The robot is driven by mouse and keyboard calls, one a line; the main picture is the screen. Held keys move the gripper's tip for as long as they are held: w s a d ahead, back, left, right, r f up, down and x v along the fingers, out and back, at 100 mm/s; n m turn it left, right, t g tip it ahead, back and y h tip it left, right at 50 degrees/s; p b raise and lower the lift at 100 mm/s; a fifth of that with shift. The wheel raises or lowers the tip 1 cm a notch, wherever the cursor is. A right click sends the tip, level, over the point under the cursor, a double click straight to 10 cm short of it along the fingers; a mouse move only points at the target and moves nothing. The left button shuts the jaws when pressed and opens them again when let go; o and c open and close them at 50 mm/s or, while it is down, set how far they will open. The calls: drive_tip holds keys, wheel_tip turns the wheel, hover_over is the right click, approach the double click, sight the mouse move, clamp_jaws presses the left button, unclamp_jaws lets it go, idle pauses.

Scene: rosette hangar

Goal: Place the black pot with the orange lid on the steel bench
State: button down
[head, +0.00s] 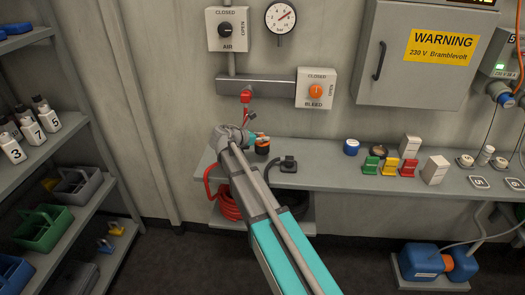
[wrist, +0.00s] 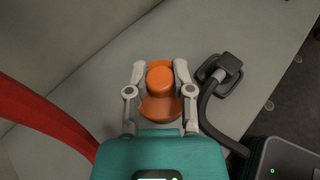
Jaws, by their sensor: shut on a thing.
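The black pot with the orange lid (head: 262,147) is at the left end of the steel bench (head: 325,179). In the wrist view its orange lid (wrist: 160,82) sits between the two fingers, and the black body is hidden below it. My gripper (wrist: 160,88) is shut on the pot. In the head view my gripper (head: 257,138) is low over the bench, partly hidden by my arm. The pot looks upright and at or just above the bench top; I cannot tell whether it touches.
A black fixture with a bent cable (head: 288,164) stands just right of the pot. A red hose (head: 211,177) hangs at the bench's left end. Bench between is clear.

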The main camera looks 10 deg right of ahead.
sight(264, 146)
drive_tip(key=shift+w+d+f, duration=0.1)
drive_tip(key=shift+d+f, duration=0.05)
drive_tip(key=shift+f, duration=0.1)
drive_tip(key=shift+w+d+f+b, duration=0.2)
drive_tip(key=shift+f+b, duration=0.2)
drive_tip(key=shift+w+d+f+b, duration=0.15)
drive_tip(key=shift+d+f+b, duration=0.05)
drive_tip(key=shift+f+b, duration=0.2)
drive_tip(key=shift+s+f+b, duration=0.1)
drive_tip(key=shift+f+b, duration=1.1)
drive_tip(key=shift+b, duration=0.1)
drive_tip(key=shift+f, duration=0.15)
drive_tip(key=shift+c, duration=2.4)
unclamp_jaws()
